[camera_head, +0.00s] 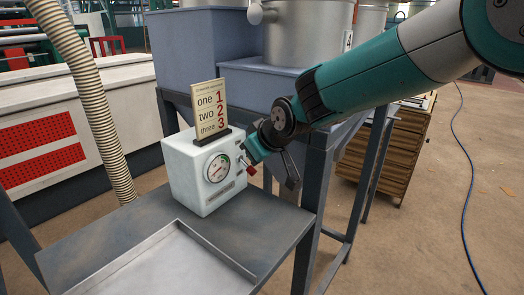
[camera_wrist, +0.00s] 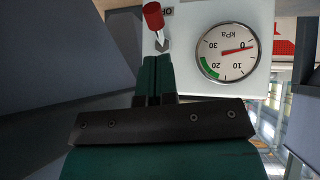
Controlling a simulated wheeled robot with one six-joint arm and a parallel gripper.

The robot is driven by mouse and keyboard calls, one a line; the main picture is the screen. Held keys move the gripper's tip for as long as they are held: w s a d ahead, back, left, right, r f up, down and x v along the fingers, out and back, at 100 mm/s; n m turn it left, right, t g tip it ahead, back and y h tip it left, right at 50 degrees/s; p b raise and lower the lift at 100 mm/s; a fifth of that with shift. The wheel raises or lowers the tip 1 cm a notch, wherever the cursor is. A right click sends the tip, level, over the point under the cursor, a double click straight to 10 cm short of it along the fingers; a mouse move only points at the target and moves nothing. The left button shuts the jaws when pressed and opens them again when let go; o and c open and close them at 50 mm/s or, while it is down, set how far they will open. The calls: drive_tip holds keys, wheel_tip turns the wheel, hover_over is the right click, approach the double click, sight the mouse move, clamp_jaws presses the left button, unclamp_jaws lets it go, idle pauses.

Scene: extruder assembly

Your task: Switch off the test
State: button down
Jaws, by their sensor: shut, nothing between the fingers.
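A white test box (camera_head: 190,172) with a round pressure gauge (camera_head: 217,168) stands on the grey table. The wrist view shows it upside down, with the gauge (camera_wrist: 228,52) needle close to 0. A toggle switch with a red handle (camera_wrist: 153,15) and a metal stem sits on the same face, beside a partly visible "OFF" label (camera_wrist: 168,11). The red handle also shows in the head view (camera_head: 250,170). My gripper (camera_wrist: 157,66) is shut and empty. Its fingertips (camera_head: 247,156) are close to the switch stem; I cannot tell whether they touch.
A sign (camera_head: 209,112) reading one, two, three stands on the box. A shallow metal tray (camera_head: 165,262) lies on the table in front. Blue-grey machinery (camera_head: 205,50) stands behind, and a ribbed hose (camera_head: 88,90) runs down at left. Floor is open at right.

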drive_tip(key=s+f+b+v, duration=0.2)
drive_tip(key=v, duration=1.1)
drive_tip(key=shift+d, duration=0.35)
drive_tip(key=s+d+f+m+g, duration=0.1)
drive_tip(key=s+d+g, duration=0.1)
drive_tip(key=s+d, duration=0.3)
drive_tip(key=s+d+f+m+g+h, duration=0.1)
drive_tip(key=s+d, duration=0.3)
drive_tip(key=s, duration=0.7)
drive_tip(key=s+d+f+m+g, duration=0.1)
drive_tip(key=s+d+f+g, duration=0.2)
drive_tip(key=s+d, duration=0.2)
drive_tip(key=s, duration=0.3)
drive_tip(key=shift+d+f+g, duration=0.15)
drive_tip(key=shift+d+g, duration=0.2)
drive_tip(key=shift+g, duration=0.05)
drive_tip(key=shift+s+a, duration=0.1)
drive_tip(key=shift+a, duration=0.05)
